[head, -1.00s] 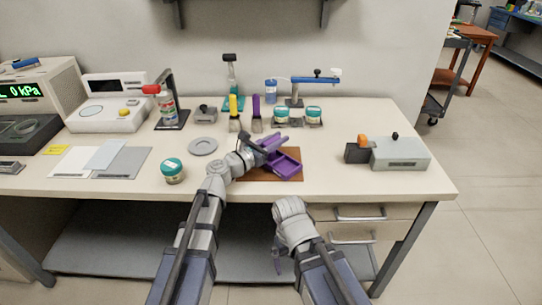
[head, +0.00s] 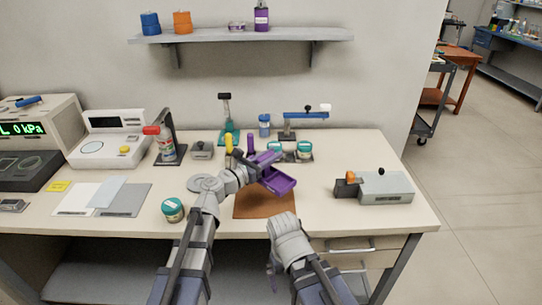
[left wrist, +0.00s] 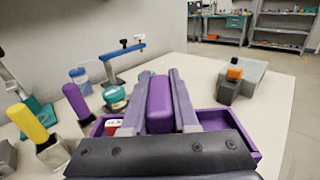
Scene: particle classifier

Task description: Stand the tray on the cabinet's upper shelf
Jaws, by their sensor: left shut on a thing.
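The purple tray (head: 281,183) is an open, shallow box held tilted just above the brown mat (head: 262,208) on the bench. My left gripper (head: 263,161) is shut on the tray's purple handle, which shows between the two fingers in the left wrist view (left wrist: 159,102). The tray's walls (left wrist: 243,146) show on both sides of the fingers there, with a small red and white patch at its left. My right gripper (head: 273,272) hangs low in front of the bench; its fingers are too small to read. I cannot make out a cabinet.
A wall shelf (head: 240,37) holds blue, orange and purple containers. Bottles, jars and brushes stand behind the tray. A teal-lidded jar (head: 173,210) is at left. A grey device (head: 385,188) stands at right, with clear bench between it and the mat.

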